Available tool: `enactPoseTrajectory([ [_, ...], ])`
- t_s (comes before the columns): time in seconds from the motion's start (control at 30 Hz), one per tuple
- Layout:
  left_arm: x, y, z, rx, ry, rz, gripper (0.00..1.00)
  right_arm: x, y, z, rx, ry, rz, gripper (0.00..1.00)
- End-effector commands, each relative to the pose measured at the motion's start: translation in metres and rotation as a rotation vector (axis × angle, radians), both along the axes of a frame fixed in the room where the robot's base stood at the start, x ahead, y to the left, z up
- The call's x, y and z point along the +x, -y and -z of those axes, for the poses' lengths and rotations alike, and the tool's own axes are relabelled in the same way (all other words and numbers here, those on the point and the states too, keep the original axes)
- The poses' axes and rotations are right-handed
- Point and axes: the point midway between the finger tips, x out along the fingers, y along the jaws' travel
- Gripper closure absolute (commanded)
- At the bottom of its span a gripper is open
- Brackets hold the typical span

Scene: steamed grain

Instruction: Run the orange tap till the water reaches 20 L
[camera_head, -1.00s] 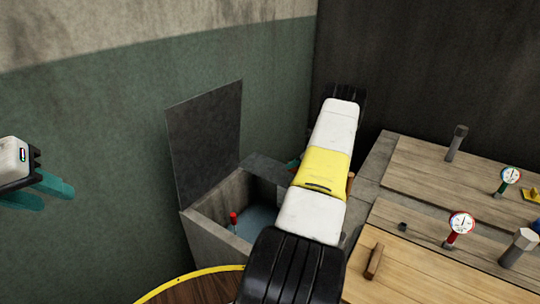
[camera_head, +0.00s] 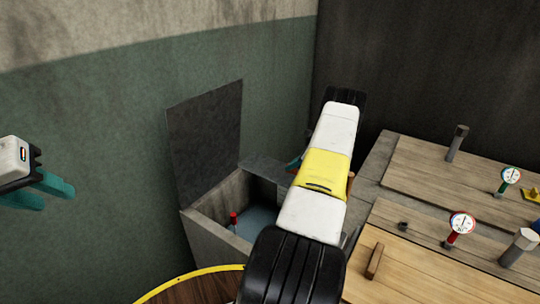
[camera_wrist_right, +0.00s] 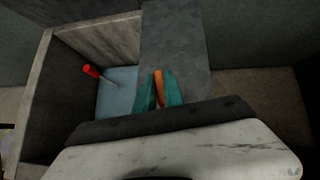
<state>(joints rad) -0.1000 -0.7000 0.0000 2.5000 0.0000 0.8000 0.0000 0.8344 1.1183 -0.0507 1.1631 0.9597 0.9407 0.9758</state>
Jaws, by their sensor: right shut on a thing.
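The orange tap handle (camera_wrist_right: 159,88) stands upright between the teal fingers of my right gripper (camera_wrist_right: 160,92), which is shut on it. In the head view my right arm hides the tap, and only a bit of my right gripper (camera_head: 294,163) shows. An open grey tank (camera_head: 188,232) holds bluish water (camera_head: 262,220), also seen in the right wrist view (camera_wrist_right: 113,103). A red-topped rod (camera_head: 233,217) stands in the tank. I cannot read any litre mark. My left gripper (camera_head: 46,192) is open and empty, at the far left, away from the tank.
The tank's dark lid (camera_head: 204,140) stands raised against the green wall. To the right are wooden covers (camera_head: 440,180) with a red gauge (camera_head: 462,223), a green gauge (camera_head: 510,176) and posts. A yellow-rimmed round wooden thing (camera_head: 200,287) is at the bottom.

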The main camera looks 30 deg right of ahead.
Motion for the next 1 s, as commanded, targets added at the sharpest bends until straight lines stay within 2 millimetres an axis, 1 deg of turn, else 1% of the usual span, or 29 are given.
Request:
enactPoseTrajectory([
  [0.3, 0.000, 0.000, 0.000, 0.000, 0.000, 0.000, 0.64, -0.014, -0.014, 0.000, -0.001, 0.001, -0.233, 1.00],
  [0.5, 0.000, 0.000, 0.000, 0.000, 0.000, 0.000, 0.64, -0.022, -0.021, 0.000, -0.001, 0.000, -0.346, 1.00],
  [0.7, 0.000, 0.000, 0.000, 0.000, 0.000, 0.000, 0.64, -0.027, -0.024, -0.001, -0.001, 0.001, -0.412, 1.00],
  [1.0, 0.000, 0.000, 0.000, 0.000, 0.000, 0.000, 0.64, -0.030, -0.025, -0.001, -0.001, 0.001, -0.438, 1.00],
])
